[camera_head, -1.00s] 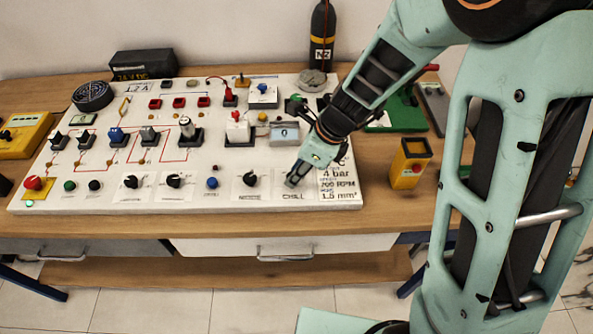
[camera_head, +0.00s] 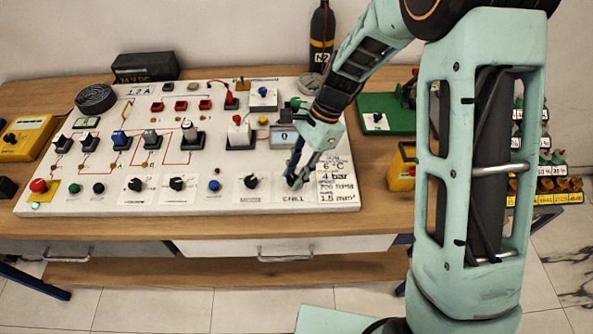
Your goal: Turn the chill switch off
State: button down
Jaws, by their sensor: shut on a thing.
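The white panel (camera_head: 215,207) lies on the wooden bench. The chill switch (camera_head: 292,182) is a dark rotary knob near the panel's front right, above a printed "CHILL" label (camera_head: 293,198). My gripper (camera_head: 297,177) points down at this switch and is shut on its knob. The fingers hide much of the knob, so its pointer direction cannot be told.
A similar black "MODE" knob (camera_head: 251,182) and a blue button (camera_head: 214,185) sit left of the switch. A printed readings card (camera_head: 337,183) is close on its right. A yellow box (camera_head: 402,168) stands right of the panel, partly behind my arm.

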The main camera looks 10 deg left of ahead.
jog(key=shift+w+a+n+g+h, duration=0.1)
jog(key=shift+n+g+h, duration=0.35)
jog(key=shift+n, duration=1.25)
jog(key=c, duration=1.6)
grip_release()
jog(key=shift+r, duration=0.1)
jog(key=v, duration=1.2)
jog(key=shift+a, duration=0.15)
